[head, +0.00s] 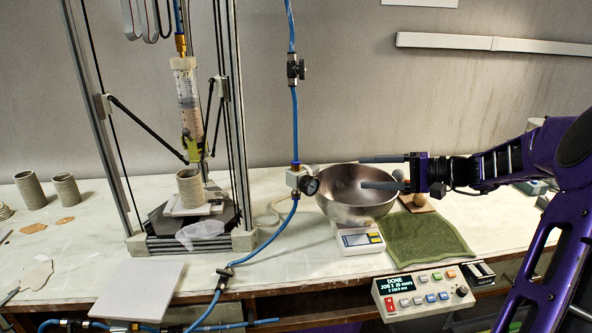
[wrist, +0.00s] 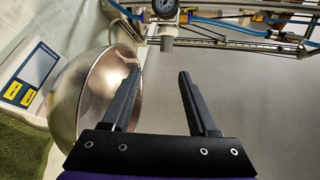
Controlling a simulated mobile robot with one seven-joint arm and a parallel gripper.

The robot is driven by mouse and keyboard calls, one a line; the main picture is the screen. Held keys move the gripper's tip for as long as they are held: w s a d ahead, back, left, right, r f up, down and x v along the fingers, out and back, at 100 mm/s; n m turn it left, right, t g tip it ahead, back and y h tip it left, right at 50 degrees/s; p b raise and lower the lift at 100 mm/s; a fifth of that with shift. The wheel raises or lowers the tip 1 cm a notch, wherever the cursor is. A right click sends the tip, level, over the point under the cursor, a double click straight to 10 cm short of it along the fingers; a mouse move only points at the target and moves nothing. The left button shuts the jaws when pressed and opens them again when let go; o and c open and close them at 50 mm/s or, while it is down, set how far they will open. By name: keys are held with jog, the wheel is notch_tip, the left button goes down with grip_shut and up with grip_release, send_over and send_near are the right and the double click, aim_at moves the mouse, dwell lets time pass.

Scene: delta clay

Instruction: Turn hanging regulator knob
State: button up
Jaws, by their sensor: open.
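The hanging regulator (head: 297,179) is a small pale block with a round dark gauge (head: 312,186), hung on a blue hose in the middle of the head view. In the wrist view the gauge (wrist: 165,7) is at the top edge, partly cut off. A grey cylindrical knob (wrist: 167,36) faces me just below it. My gripper (head: 362,172) is open and empty, its fingers pointing left at the regulator from the right, above the metal bowl. In the wrist view the knob lies beyond the gap between the fingertips (wrist: 159,72), apart from both.
The metal bowl (head: 345,208) stands on a white scale (head: 360,241) below my fingers. A green towel (head: 425,240) and a control box (head: 424,291) are to the right. The printer frame (head: 243,120) with its syringe (head: 188,100) stands left of the hose.

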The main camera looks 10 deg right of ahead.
jog(key=r+x, duration=0.1)
jog(key=x, duration=1.5)
jog(key=shift+a+r+y, duration=0.15)
jog(key=shift+a+y, duration=0.15)
jog(key=shift+a, duration=0.25)
jog(key=shift+c, duration=0.2)
grip_shut()
